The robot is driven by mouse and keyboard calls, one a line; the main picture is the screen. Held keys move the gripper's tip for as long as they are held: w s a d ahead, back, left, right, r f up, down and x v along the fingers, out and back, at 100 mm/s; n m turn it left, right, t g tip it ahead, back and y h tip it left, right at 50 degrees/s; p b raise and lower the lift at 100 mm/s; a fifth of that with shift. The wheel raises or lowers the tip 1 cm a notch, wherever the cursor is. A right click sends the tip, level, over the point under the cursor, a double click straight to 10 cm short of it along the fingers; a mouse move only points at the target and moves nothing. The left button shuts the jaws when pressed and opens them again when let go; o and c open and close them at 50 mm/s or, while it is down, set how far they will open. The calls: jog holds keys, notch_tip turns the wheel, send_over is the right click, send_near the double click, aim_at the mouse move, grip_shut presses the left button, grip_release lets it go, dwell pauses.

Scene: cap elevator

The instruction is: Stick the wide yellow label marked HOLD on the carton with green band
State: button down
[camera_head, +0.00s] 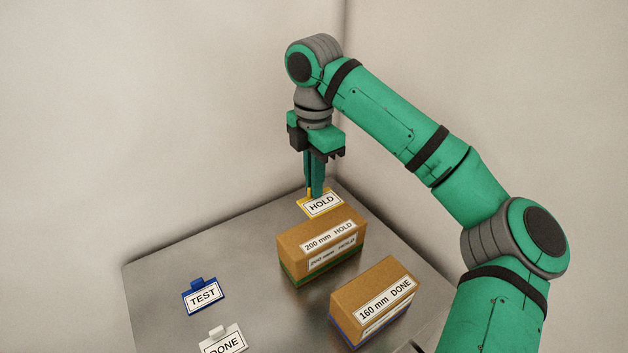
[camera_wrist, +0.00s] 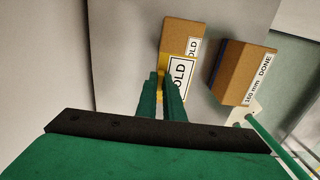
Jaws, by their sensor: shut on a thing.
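The wide yellow label marked HOLD (camera_head: 321,205) is in my gripper (camera_head: 314,190), whose fingers are shut on its tab. It also shows in the wrist view (camera_wrist: 180,76), beside the fingertips (camera_wrist: 166,82). The carton with green band (camera_head: 310,250) stands on the table, marked 200 mm HOLD on its top and side. In the head view the label is just behind this carton. In the wrist view the label covers part of the carton (camera_wrist: 178,33). I cannot tell the exact height of the label or whether it touches anything.
A carton with a blue band (camera_head: 365,300), marked 160 mm DONE, stands at the front right of the metal table (camera_head: 160,270). A blue TEST label (camera_head: 203,296) and a white DONE label (camera_head: 223,341) lie at the left. Walls rise behind the table.

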aim_at(314, 206)
jog(key=shift+f, duration=2.95)
jog(key=shift+f, duration=0.55)
jog(key=c, duration=1.8)
grip_release()
notch_tip(314, 206, up, 11)
jog(key=shift+f, duration=0.1)
